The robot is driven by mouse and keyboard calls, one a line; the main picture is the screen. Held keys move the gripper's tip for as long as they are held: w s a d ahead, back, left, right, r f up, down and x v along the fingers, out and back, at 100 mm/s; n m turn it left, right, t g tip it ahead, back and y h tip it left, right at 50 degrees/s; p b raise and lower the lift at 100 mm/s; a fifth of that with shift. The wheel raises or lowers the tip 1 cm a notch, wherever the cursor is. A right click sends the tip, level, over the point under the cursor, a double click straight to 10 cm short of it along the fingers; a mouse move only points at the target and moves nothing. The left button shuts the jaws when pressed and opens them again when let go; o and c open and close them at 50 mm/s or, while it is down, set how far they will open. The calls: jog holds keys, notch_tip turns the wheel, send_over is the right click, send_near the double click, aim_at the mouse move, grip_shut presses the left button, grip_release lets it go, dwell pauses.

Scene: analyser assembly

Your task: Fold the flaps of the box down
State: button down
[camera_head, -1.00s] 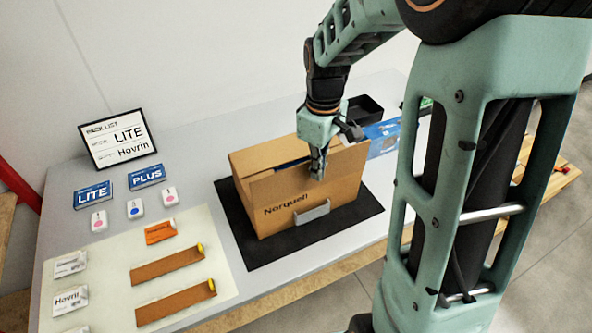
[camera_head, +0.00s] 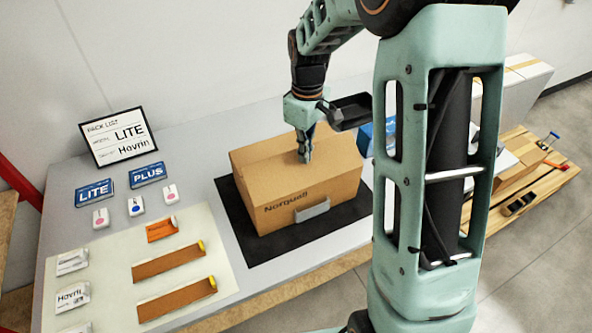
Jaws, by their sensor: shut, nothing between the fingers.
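The brown cardboard box (camera_head: 309,186), marked "Norquell", stands upright on a black mat (camera_head: 247,239) on the table. Its top looks covered by flaps (camera_head: 268,158) lying about flat. My gripper (camera_head: 304,160) is shut and empty, pointing down at the top of the box near its middle. Its fingertips look to be at or just above the flap surface; I cannot tell whether they touch. The far right part of the top is partly hidden behind my gripper.
A pack list sign (camera_head: 120,138) stands at the back left. LITE (camera_head: 94,192) and PLUS (camera_head: 146,175) boxes lie before it. A pale mat (camera_head: 118,258) holds brown strips and packets.

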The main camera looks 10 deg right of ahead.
jog(key=shift+w+a+f+b, duration=0.3)
jog(key=shift+w+f+b, duration=0.05)
jog(key=shift+w+f, duration=0.6)
jog(key=shift+w+a+f+b, duration=0.1)
jog(key=shift+w+f+b, duration=0.15)
jog(key=shift+f, duration=0.2)
jog(key=shift+w+a+f+b, duration=0.1)
jog(key=shift+w+f+b, duration=0.1)
jog(key=shift+f, duration=0.2)
jog(key=shift+f+b, duration=0.3)
jog(key=shift+f, duration=0.2)
jog(key=shift+r, duration=0.15)
notch_tip(320, 180, up, 7)
jog(key=p, duration=0.5)
jog(key=shift+r, duration=0.15)
